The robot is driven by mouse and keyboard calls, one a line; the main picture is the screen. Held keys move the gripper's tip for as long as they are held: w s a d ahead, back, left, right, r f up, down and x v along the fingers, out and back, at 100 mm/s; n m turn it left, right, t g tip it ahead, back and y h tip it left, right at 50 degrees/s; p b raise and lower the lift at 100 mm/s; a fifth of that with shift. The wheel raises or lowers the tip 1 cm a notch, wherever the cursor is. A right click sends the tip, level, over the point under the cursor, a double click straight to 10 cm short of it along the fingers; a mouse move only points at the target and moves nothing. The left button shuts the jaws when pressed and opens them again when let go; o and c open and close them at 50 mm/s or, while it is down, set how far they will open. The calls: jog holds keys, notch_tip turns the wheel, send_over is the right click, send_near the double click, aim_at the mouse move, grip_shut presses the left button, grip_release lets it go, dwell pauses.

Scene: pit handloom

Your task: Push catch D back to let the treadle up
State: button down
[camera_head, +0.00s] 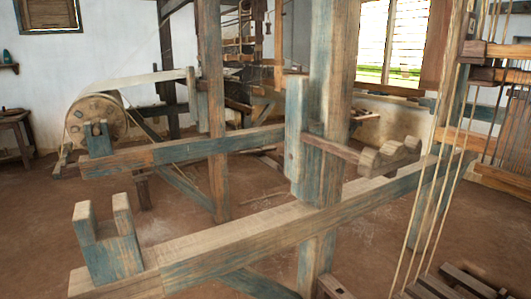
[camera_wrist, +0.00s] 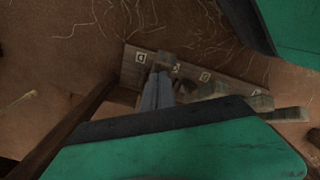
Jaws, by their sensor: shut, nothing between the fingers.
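In the wrist view, a brown wooden board (camera_wrist: 133,70) carries a row of small white letter labels. The leftmost label (camera_wrist: 141,57) seems to read D; the others are too small to read surely. A small wooden block, seemingly catch D (camera_wrist: 166,59), stands beside that label, with more catch blocks (camera_wrist: 215,89) to its right. My gripper (camera_wrist: 159,78) shows as grey fingers, shut and empty, their tips close to the block by label D. I cannot tell if they touch it. In the head view my gripper is not seen. Wooden slats, perhaps treadles (camera_head: 457,281), lie at lower right.
Large green surfaces with dark edges (camera_wrist: 180,150) cover the bottom and upper right of the wrist view. A dark bar (camera_wrist: 70,125) runs diagonally at left. In the head view, the loom's long beam (camera_head: 250,235) and thick post (camera_head: 330,90) stand in front, with hanging cords (camera_head: 437,190) at right.

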jog(key=shift+s+a+f+b, duration=0.15)
jog(key=shift+a+f+b, duration=0.15)
jog(key=shift+f, duration=0.25)
jog(key=shift+s+a+f+b, duration=0.2)
jog(key=shift+a+f, duration=0.1)
jog(key=shift+f, duration=0.2)
jog(key=shift+r, duration=0.15)
jog(key=r+p, duration=0.3)
jog(key=r, duration=0.1)
jog(key=a+r+p, duration=0.1)
jog(key=r+p, duration=0.1)
jog(key=shift+s+a+p, duration=0.1)
jog(key=shift+s+p, duration=0.25)
jog(key=shift+f, duration=0.1)
